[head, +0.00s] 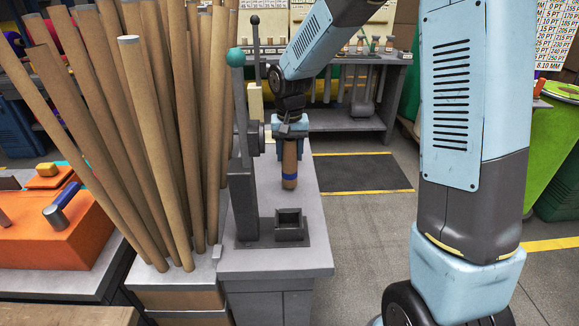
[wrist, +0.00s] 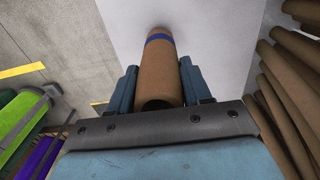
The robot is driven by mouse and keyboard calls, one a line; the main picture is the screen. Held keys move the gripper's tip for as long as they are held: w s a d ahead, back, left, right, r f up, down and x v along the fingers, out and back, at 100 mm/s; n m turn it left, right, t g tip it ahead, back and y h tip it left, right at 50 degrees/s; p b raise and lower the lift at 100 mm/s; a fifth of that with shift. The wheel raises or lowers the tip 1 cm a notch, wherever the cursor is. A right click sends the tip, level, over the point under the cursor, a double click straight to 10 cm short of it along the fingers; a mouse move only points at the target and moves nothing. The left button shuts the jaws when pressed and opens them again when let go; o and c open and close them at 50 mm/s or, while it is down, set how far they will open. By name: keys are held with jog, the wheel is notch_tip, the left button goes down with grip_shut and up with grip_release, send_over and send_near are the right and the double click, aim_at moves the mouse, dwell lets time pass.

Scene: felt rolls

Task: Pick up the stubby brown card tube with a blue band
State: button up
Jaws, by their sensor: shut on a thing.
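The stubby brown card tube (head: 290,160) with a blue band near its lower end hangs upright below my gripper (head: 290,143) in the head view. In the wrist view the tube (wrist: 160,75) lies between the two blue-grey fingers of my gripper (wrist: 158,88), its open end towards the camera and the blue band at the far end. My gripper is shut on the tube. The tube is over the grey bench top (head: 275,262); I cannot tell whether its lower end touches the surface.
A dense bundle of tall brown tubes (head: 150,130) leans at the left of the bench. A dark lever press (head: 243,165) with a teal knob and a small square dark holder (head: 290,226) stand on the bench. Open floor (head: 370,215) lies to the right.

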jog(key=shift+r, duration=0.55)
jog(key=shift+r, duration=2.35)
